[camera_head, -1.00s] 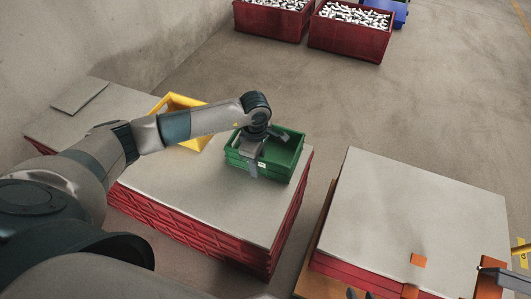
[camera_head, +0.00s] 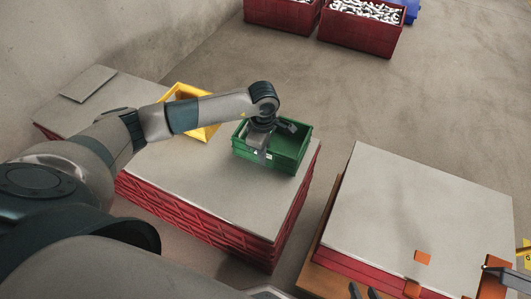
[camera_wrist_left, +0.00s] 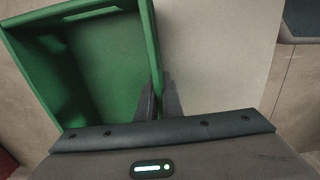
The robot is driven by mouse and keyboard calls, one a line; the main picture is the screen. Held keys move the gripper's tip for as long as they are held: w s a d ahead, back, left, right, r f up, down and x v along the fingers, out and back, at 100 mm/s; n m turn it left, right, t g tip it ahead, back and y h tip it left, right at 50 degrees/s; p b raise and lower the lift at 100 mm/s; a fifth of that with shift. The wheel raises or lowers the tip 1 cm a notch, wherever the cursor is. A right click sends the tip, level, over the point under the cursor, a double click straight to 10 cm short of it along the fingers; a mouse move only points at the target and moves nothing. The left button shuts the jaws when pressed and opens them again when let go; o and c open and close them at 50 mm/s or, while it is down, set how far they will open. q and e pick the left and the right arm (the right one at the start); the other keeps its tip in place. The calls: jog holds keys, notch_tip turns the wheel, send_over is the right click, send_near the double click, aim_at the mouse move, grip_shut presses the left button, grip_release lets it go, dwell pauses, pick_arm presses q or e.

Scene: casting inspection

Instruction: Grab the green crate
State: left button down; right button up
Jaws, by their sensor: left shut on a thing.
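The green crate (camera_head: 297,151) is an open-topped box at the back right of the grey-topped red stack. My left gripper (camera_head: 262,156) reaches down over the crate and is shut on one of its walls. In the left wrist view the green crate (camera_wrist_left: 95,65) fills the upper left, and my left gripper (camera_wrist_left: 160,100) has one finger on each side of the wall. The crate's inside looks empty in the part that shows. My right gripper (camera_head: 363,292) shows only as two dark, separated fingertips at the bottom edge.
A yellow crate (camera_head: 208,132) stands behind my left arm. Red bins (camera_head: 357,37) of metal parts stand at the back. A floor gap separates the stacks.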

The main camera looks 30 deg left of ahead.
pick_arm(q)
jog(key=shift+r, duration=0.45)
jog(key=r, duration=0.3)
jog(key=shift+w+d+r, duration=0.2)
jog(key=shift+w+d, duration=0.15)
jog(key=w+d+r, duration=0.6)
jog(key=d, duration=0.2)
jog(key=shift+w+d+r, duration=0.15)
jog(key=shift+w, duration=0.25)
jog(key=shift+r, duration=0.1)
